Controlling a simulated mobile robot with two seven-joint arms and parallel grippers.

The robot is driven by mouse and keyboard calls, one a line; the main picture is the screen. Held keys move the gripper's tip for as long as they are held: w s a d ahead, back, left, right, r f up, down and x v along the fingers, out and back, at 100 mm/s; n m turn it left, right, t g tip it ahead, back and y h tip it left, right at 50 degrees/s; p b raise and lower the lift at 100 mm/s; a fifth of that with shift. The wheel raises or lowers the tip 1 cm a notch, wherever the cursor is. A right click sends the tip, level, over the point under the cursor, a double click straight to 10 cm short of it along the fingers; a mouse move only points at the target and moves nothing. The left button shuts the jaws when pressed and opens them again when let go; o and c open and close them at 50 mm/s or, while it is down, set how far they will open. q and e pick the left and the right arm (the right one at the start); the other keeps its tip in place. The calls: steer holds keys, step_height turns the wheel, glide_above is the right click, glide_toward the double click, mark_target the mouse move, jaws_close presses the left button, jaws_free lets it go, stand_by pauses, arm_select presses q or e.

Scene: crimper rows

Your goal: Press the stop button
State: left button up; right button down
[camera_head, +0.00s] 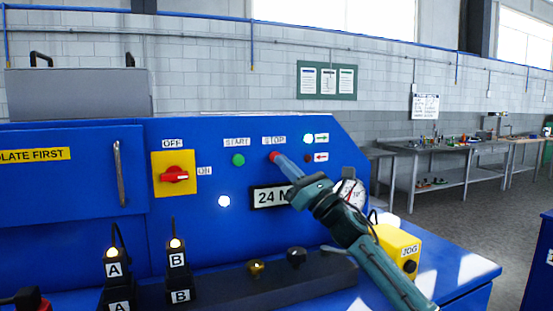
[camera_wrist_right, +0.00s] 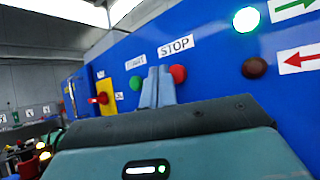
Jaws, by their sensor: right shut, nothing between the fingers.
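The red stop button (camera_head: 272,155) sits on the blue machine panel under a STOP label (camera_head: 274,140). In the right wrist view the stop button (camera_wrist_right: 177,73) shows just right of my fingertips, partly behind them. My right gripper (camera_head: 280,160) is shut and empty, its tips at the lower right of the button in the head view. It also shows in the right wrist view (camera_wrist_right: 158,72). I cannot tell whether the tips touch the button. My left gripper is not in view.
The green start button (camera_head: 238,160) is left of the stop button. A red rotary switch (camera_head: 174,174) on a yellow plate is further left. A dark red lamp (camera_head: 308,159) and a lit lamp (camera_head: 308,138) are to the right. A yellow JOG box (camera_head: 398,246) stands below my right arm.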

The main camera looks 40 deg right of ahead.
steer(key=shift+w, duration=0.15)
steer(key=shift+w+d, duration=0.1)
steer(key=shift+w, duration=0.15)
steer(key=shift+w+d, duration=0.2)
steer(key=shift+w, duration=0.25)
stand_by(0.8)
steer(key=shift+b, duration=0.3)
steer(key=shift+s+a+b, duration=0.3)
steer(key=shift+s+b, duration=0.1)
steer(key=shift+s, duration=0.45)
